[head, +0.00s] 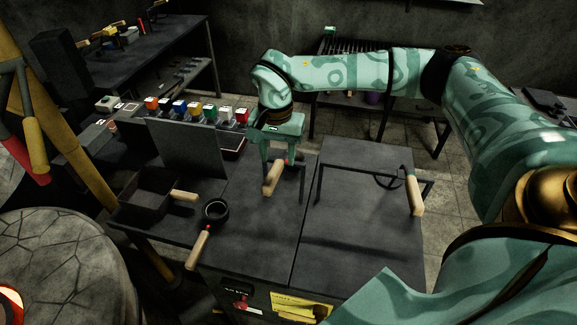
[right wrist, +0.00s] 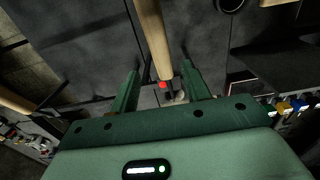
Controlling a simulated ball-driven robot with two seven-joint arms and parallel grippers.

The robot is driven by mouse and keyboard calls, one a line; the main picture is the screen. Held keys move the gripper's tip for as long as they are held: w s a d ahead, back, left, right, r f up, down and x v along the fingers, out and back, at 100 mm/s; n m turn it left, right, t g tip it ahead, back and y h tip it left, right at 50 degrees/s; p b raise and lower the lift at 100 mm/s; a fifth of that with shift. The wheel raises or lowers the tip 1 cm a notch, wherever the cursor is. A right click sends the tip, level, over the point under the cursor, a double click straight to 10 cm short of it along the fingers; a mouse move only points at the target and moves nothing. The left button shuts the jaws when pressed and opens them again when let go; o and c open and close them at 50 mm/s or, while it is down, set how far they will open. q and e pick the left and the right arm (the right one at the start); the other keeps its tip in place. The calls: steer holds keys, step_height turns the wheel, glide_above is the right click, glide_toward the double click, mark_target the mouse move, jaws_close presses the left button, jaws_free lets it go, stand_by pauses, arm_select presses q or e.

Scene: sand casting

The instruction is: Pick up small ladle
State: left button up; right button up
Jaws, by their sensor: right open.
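My right gripper (head: 278,158) is above the dark table, its fingers pointing down at a wooden-handled tool (head: 273,180). In the right wrist view the open fingers (right wrist: 160,70) stand on either side of this pale wooden handle (right wrist: 152,35), which has a red mark at its end; I cannot tell whether they touch it. A ladle with a round black cup (head: 215,210) and a wooden handle (head: 200,247) lies to the left. My left gripper is out of view.
A second wooden-handled tool (head: 415,193) hangs at the right table stand (head: 365,152). A black pan (head: 150,196) sits at the left, below an upright dark panel (head: 187,147). The right front tabletop (head: 360,240) is clear.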

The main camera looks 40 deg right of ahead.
mark_target(276, 166)
steer(key=f, duration=0.7)
steer(key=shift+a+f, duration=0.15)
steer(key=shift+a, duration=0.1)
jaws_close()
